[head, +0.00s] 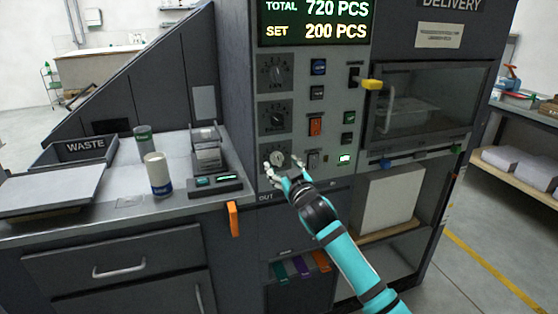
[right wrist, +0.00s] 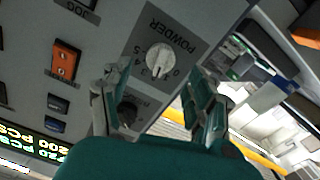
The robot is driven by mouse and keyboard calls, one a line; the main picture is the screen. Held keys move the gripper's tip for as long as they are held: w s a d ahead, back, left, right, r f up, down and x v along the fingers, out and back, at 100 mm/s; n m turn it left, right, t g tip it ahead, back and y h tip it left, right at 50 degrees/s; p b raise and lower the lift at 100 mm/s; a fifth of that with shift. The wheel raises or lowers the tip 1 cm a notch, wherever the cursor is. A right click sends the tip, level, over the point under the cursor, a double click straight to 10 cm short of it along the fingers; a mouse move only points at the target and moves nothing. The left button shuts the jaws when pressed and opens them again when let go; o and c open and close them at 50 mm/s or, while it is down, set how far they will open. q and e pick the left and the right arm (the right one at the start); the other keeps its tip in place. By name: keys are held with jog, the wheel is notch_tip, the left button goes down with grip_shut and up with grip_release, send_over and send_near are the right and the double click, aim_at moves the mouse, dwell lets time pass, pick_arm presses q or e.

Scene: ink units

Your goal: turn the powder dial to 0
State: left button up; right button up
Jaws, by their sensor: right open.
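The powder dial (head: 277,158) is a pale round knob on a dark square plate, the lowest of three dials on the grey control panel. In the right wrist view the powder dial (right wrist: 159,59) shows upside down, with "POWDER" printed on its plate and small numbers along one edge. I cannot tell which number it points to. My right gripper (head: 282,164) is in front of this dial, fingers spread to either side of it. In the wrist view the open gripper (right wrist: 158,78) has nothing between its fingers; contact with the knob does not show. My left gripper is out of view.
Two more dials (head: 276,117) sit above. Orange and dark switches (head: 315,126) are close to the right of the dials. A display (head: 315,20) reads TOTAL 720 and SET 200 PCS.

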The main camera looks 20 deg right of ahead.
aim_at(279, 160)
jog(key=w, duration=0.2)
jog(key=shift+w, duration=0.9)
jog(key=shift+c, duration=0.2)
jog(key=c, duration=1.1)
